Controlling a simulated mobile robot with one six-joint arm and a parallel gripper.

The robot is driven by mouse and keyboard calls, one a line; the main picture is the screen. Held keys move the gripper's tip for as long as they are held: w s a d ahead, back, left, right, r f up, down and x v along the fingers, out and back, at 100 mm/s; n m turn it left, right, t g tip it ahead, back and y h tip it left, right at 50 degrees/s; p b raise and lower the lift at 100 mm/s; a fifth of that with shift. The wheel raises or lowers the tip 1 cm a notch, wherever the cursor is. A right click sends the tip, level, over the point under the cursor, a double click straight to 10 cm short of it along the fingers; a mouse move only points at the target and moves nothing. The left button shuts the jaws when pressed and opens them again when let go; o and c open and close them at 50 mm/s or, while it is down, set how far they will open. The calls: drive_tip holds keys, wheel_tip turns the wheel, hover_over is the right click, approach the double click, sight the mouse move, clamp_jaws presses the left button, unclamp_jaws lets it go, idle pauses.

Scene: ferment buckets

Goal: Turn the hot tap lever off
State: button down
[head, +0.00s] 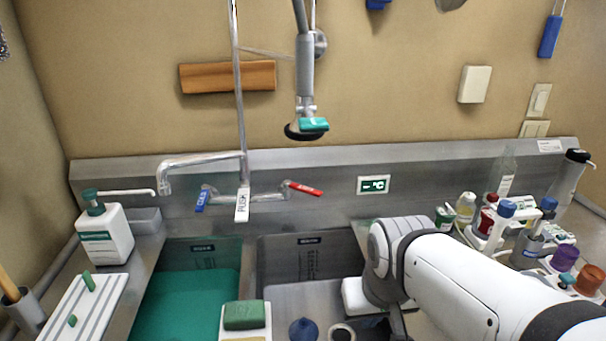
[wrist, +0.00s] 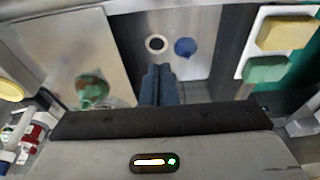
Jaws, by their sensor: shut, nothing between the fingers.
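The hot tap lever (head: 306,188) is red and shows in the head view. It points out to the right and slightly down from the right end of the wall tap body (head: 265,196). The blue cold lever (head: 201,201) hangs down at the left end. My gripper (wrist: 160,70) is shut and empty, its dark fingers together in the wrist view. In the head view my arm comes in from the lower right, in front of and below the red lever and apart from it. My fingertips are mostly hidden there. The wrist view does not show the lever.
A tap spout (head: 165,178) and a hanging spray head (head: 306,128) are near the levers. A white PUSH tag (head: 242,205) hangs between them. Bottles and a rack (head: 492,222) crowd the right counter. A soap bottle (head: 104,238) stands left. Sponges (head: 245,315) lie in front.

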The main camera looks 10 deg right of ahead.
drive_tip(key=m+y+b, duration=0.4)
drive_tip(key=y, duration=0.9)
approach(302, 188)
drive_tip(key=s+f, duration=0.2)
drive_tip(key=s, duration=0.5)
drive_tip(key=w+d+f+t+y, duration=0.3)
drive_tip(key=w+d+t+y, duration=0.1)
drive_tip(key=w+d, duration=0.45)
drive_tip(key=a+p, duration=0.1)
drive_tip(key=a, duration=1)
drive_tip(key=shift+w+r+m+p, duration=0.2)
drive_tip(key=shift+m+p, duration=0.1)
drive_tip(key=shift+p, duration=0.05)
